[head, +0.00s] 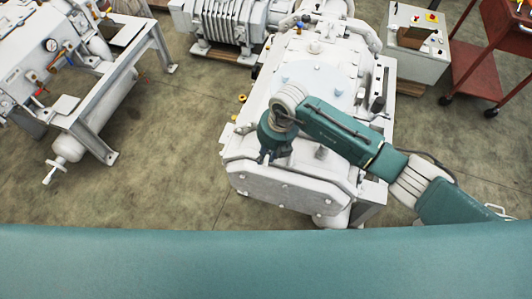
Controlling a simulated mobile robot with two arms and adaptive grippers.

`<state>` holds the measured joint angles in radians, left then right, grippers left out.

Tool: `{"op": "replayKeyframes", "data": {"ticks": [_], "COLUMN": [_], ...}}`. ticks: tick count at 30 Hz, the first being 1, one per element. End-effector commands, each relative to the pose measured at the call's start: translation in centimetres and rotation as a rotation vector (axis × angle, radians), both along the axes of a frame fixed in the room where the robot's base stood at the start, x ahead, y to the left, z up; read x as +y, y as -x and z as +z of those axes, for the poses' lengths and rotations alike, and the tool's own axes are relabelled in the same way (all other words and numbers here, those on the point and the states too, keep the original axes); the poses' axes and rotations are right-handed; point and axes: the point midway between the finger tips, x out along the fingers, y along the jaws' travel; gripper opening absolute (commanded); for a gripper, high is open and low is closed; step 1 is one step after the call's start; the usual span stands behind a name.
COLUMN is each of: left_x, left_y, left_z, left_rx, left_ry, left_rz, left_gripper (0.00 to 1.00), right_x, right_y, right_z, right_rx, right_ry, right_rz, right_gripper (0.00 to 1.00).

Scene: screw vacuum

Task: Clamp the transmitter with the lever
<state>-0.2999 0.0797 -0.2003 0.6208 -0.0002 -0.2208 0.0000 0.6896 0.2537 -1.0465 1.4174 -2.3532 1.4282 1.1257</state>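The white screw vacuum machine (318,75) stands in the middle of the head view, with a bolted white end plate (285,190) facing me. My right arm comes in from the right over the machine. My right gripper (266,158) points down above the near left part of its top. Its fingertips are small and dark here, so I cannot tell whether it is open or shut. I cannot make out the transmitter or its lever for certain; the gripper and arm hide part of the machine's top. My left gripper is out of view.
A grey frame with a pressure gauge (51,45) stands on the left. A ribbed machine (215,20) is behind. A white control box (415,45) and a red cart (475,75) stand at the back right. The concrete floor (170,190) left of the machine is clear.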

Motion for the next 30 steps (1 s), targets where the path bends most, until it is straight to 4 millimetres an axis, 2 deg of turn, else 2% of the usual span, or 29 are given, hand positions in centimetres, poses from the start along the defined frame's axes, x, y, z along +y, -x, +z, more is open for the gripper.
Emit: {"op": "replayKeyframes", "data": {"ticks": [8, 14, 20, 30], "left_x": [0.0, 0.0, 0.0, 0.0], "left_y": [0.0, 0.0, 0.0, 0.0], "left_z": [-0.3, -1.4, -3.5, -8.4], "left_rx": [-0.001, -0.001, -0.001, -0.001], "left_ry": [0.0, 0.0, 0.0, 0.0], "left_rz": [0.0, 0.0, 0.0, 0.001], "left_gripper": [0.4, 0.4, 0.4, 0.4], "right_x": [0.0, -0.3, -0.9, -2.0], "right_y": [0.0, 0.0, 0.0, -0.3], "right_z": [0.0, -0.2, -0.5, -0.6], "right_rx": [0.001, 0.0, -0.002, -0.003], "right_ry": [0.0, -0.001, 0.001, 0.002], "right_rz": [0.012, 0.084, 0.226, 0.546], "right_gripper": [0.0, 0.0, 0.0, 0.0]}}
